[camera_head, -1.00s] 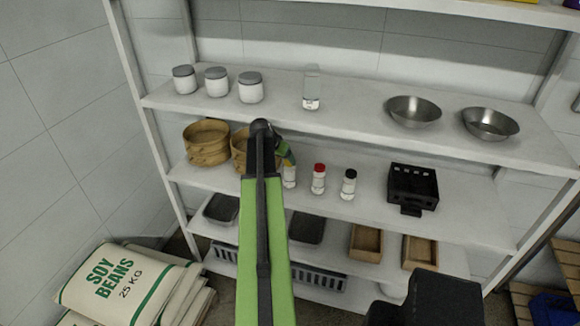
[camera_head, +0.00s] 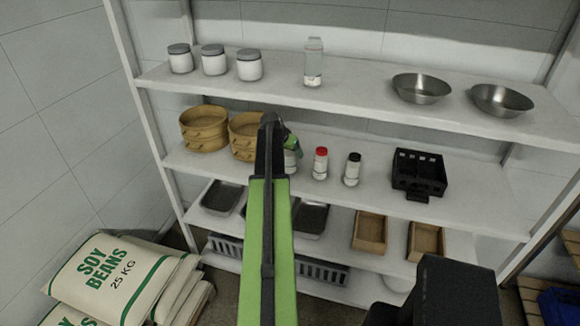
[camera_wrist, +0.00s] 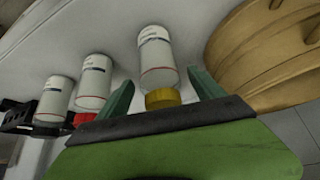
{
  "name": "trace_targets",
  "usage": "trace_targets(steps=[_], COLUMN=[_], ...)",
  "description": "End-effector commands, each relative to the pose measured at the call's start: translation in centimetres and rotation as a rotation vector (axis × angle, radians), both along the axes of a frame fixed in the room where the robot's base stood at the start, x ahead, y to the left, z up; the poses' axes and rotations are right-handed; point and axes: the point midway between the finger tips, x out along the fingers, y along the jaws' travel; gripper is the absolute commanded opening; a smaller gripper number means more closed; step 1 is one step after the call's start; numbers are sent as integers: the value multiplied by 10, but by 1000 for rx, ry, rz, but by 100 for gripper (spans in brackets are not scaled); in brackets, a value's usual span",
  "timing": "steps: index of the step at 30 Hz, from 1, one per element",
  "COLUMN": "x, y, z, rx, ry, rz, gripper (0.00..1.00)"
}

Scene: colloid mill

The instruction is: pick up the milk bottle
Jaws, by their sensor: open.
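A white-labelled bottle with a yellow cap (camera_wrist: 160,62) stands on the middle shelf; its print is too small to read. In the head view the same bottle (camera_head: 290,163) is partly hidden behind my gripper (camera_head: 292,143). In the wrist view my gripper (camera_wrist: 162,92) is open, its two green fingers apart on either side of the yellow cap end. Whether they touch it I cannot tell. A clear bottle with pale contents (camera_head: 313,65) stands on the upper shelf, away from my gripper. I cannot tell by label which one is the milk bottle.
A red-capped bottle (camera_head: 320,164) and a black-capped bottle (camera_head: 352,170) stand close to the right. Bamboo steamers (camera_head: 204,130) stand to the left, one close to my gripper. A black slotted box (camera_head: 418,175) is further right. The upper shelf (camera_head: 360,85) is overhead.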

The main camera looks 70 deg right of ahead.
Motion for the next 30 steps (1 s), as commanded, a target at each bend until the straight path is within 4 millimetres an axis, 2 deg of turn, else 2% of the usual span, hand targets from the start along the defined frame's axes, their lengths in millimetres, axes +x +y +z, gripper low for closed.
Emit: trace_targets(steps=[1, 8, 26, 30], x=[0, -1, -2, -2], y=[-6, -7, -7, -7], z=[-14, -11, -11, -10], rx=[0, 0, 0, 0], ry=[-1, -1, -1, -1], rz=[-1, -1, -1, -1], gripper=[77, 77, 0, 0])
